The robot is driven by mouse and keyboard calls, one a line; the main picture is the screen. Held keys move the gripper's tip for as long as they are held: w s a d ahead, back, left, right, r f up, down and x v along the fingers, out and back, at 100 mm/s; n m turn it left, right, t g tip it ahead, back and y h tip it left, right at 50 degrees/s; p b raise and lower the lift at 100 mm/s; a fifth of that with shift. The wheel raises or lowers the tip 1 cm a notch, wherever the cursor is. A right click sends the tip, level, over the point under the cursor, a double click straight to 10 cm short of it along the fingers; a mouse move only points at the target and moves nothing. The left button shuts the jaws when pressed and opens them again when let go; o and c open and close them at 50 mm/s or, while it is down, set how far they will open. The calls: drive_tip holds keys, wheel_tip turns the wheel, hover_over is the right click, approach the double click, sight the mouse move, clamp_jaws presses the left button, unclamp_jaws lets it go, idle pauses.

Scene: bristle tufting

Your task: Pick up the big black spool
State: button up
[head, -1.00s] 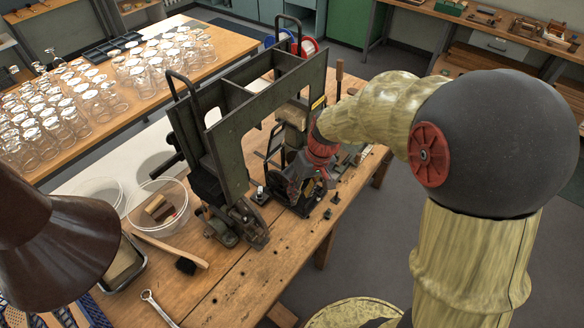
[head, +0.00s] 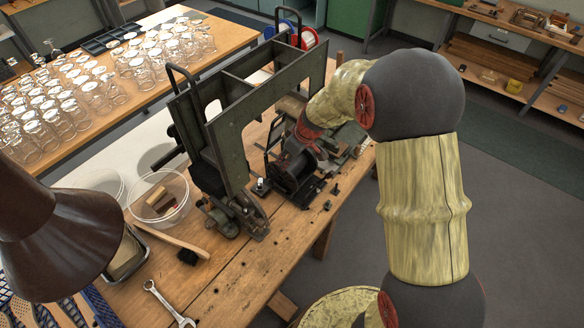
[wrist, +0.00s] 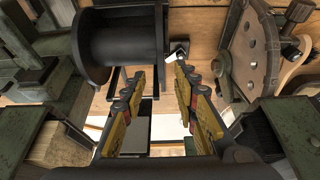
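The big black spool (head: 291,174) stands on the workbench beside the green metal frame in the head view. In the wrist view the spool (wrist: 115,42) lies on its side across the upper left, with a flange at its right end. My gripper (wrist: 158,92) is open, its yellow-sided fingers wide apart with nothing between them. The spool is beyond the left fingertips; whether they touch it I cannot tell. In the head view the arm's red wrist part is just behind the spool, and the fingers are mostly hidden.
The tall green frame (head: 223,145) stands close left of the spool. A clear bowl (head: 159,196), a brush (head: 178,247) and a wrench (head: 166,303) lie on the bench's left. In the wrist view, green machine parts (wrist: 252,50) flank the gripper.

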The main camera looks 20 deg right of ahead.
sight(292, 167)
drive_tip(key=x, duration=0.4)
drive_tip(key=shift+w+a+f, duration=0.15)
drive_tip(key=shift+w+f, duration=0.05)
drive_tip(key=shift+f, duration=0.05)
drive_tip(key=shift+c, duration=0.8)
clamp_jaws()
drive_tip(key=shift+r, duration=0.15)
